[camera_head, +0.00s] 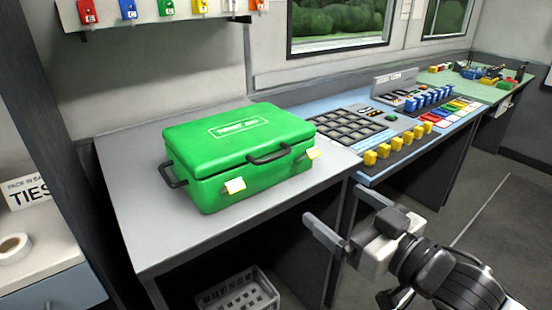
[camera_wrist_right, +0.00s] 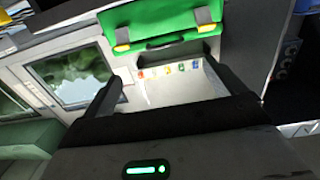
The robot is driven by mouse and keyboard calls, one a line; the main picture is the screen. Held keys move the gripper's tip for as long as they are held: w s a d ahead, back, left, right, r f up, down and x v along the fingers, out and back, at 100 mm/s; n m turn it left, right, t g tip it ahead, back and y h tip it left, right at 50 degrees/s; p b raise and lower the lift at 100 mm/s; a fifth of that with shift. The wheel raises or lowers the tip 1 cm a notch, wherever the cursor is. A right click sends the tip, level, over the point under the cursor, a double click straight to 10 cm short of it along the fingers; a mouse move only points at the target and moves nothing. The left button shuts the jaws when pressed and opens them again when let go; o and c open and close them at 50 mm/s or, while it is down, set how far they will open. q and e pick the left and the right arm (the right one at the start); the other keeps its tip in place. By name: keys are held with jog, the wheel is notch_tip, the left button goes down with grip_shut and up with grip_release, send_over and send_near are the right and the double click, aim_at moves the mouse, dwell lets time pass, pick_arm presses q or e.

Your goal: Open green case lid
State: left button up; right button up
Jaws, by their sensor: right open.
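The green case (camera_head: 240,158) sits on a grey table with its lid (camera_head: 215,140) shut. A dark handle (camera_head: 268,154) is on its front, between two pale yellow latches, one left (camera_head: 235,186) and one right (camera_head: 313,153). Another dark handle is on its left side. My right gripper (camera_head: 335,205) is open and empty, in front and to the right of the case, apart from it. In the right wrist view the case (camera_wrist_right: 165,25) shows at the top, beyond the open fingers (camera_wrist_right: 170,82). My left gripper is not in view.
The grey table (camera_head: 150,240) is bare around the case. A blue console (camera_head: 345,115) with dark keys and yellow blocks adjoins on the right. A grey crate (camera_head: 240,292) stands below. A tape roll (camera_head: 14,246) lies on a left counter. Coloured tags hang on the wall behind.

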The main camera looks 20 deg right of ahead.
jog(key=r, duration=0.1)
send_near(277, 158)
jog(key=x, duration=0.7)
jog(key=shift+w+a, duration=0.1)
jog(key=shift+w, duration=0.25)
jog(key=shift+w+a+f, duration=0.1)
jog(key=shift+w+a, duration=0.1)
jog(key=shift+w, duration=0.35)
